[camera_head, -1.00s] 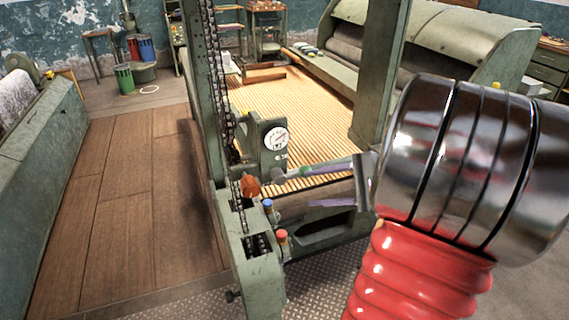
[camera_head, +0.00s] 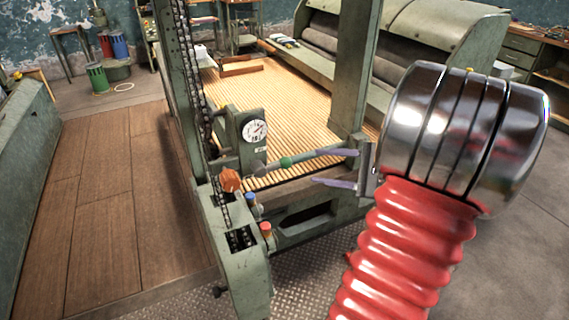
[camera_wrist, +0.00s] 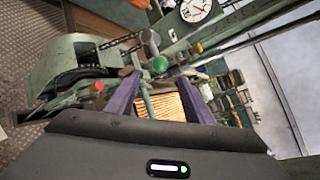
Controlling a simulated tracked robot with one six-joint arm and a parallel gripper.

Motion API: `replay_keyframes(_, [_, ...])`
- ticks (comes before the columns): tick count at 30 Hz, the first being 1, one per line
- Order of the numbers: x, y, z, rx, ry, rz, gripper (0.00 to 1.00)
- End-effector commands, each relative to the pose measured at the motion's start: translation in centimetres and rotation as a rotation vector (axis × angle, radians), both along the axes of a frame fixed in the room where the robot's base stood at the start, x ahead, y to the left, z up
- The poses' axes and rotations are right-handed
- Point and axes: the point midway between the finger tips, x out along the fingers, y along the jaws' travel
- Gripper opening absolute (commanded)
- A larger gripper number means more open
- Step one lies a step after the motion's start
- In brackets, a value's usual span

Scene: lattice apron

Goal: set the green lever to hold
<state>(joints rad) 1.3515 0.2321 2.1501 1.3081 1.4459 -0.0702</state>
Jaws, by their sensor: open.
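The lever shows in the head view as a thin grey rod with a green collar (camera_head: 287,162), on the near side of the frame below the dial. It points to the right. My gripper (camera_head: 317,169) is open at the rod's right end, its two purple fingers one above the other. In the wrist view the lever's green part (camera_wrist: 160,64) looks like a ball just beyond the fingers of my gripper (camera_wrist: 157,86). A grey-green rod runs back between them, closer to the left finger. I cannot tell whether they touch. No hold mark is readable.
A white dial (camera_head: 255,131) sits above the lever. An orange knob (camera_head: 230,180), a blue button (camera_head: 250,198) and a red button (camera_head: 265,229) are to its left. A chain runs up the left post (camera_head: 180,80). A slatted bed (camera_head: 270,100) lies behind. Wooden floor is clear at left.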

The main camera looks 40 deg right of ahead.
Motion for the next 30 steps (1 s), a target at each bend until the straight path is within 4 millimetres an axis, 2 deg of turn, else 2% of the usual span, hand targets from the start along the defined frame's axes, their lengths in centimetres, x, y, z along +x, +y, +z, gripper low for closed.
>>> replay_keyframes(21, [8.7, 3.1, -2.6, 0.002, 0.001, 0.003, 0.47])
replay_keyframes(30, [11.0, 3.7, -3.3, 0.001, 0.001, 0.0, 0.47])
